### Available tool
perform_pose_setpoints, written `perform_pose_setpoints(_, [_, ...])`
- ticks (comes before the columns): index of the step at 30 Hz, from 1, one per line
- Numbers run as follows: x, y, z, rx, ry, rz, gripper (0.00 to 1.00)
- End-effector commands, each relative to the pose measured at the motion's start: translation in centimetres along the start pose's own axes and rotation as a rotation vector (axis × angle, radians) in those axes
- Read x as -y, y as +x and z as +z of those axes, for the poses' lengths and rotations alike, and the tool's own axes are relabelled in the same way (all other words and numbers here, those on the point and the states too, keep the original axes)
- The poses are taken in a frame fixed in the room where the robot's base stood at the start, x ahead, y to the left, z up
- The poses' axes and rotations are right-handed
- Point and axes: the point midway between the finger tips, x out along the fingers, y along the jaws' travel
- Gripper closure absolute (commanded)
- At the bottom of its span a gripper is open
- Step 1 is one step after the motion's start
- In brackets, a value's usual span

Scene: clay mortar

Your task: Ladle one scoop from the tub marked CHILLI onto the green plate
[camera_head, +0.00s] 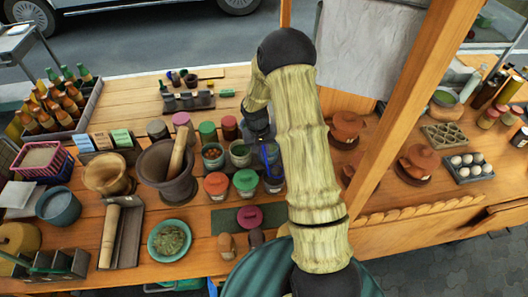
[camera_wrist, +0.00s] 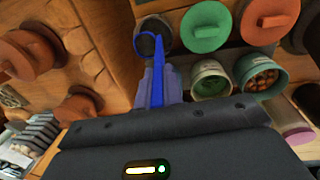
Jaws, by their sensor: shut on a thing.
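My gripper (camera_head: 263,136) is shut on a blue ladle (camera_wrist: 156,65); in the head view the ladle shows only partly, beside my arm. In the wrist view the ladle reaches away from my fingers to a dark round opening of a container (camera_wrist: 152,24); whether its bowl is inside is unclear. Two open tubs stand close by: one with brown-orange pieces (camera_wrist: 262,73), one with darker contents (camera_wrist: 209,82). No CHILLI label is readable. A teal-green plate (camera_head: 152,246) with leafy-looking contents sits at the front left of the counter.
Red-lidded (camera_head: 216,183) and green-lidded (camera_head: 244,180) tubs crowd the row. A stone mortar with pestle (camera_head: 167,180) stands left of them. A dark green mat (camera_head: 228,221) carries a pink-red lid. A wooden post (camera_head: 410,100) rises right of my arm. Brown clay pots (camera_head: 345,128) stand nearby.

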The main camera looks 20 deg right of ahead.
Motion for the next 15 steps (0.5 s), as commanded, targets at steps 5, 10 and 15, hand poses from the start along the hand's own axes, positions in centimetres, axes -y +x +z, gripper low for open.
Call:
perform_pose_setpoints(5, [-0.2,-2.1,0.0,-0.001,0.0,0.001,1.0])
perform_pose_setpoints(10, [-0.3,-2.8,0.0,0.0,-0.002,0.001,1.0])
perform_pose_setpoints(15, [-0.3,-2.7,0.0,0.0,-0.002,0.001,1.0])
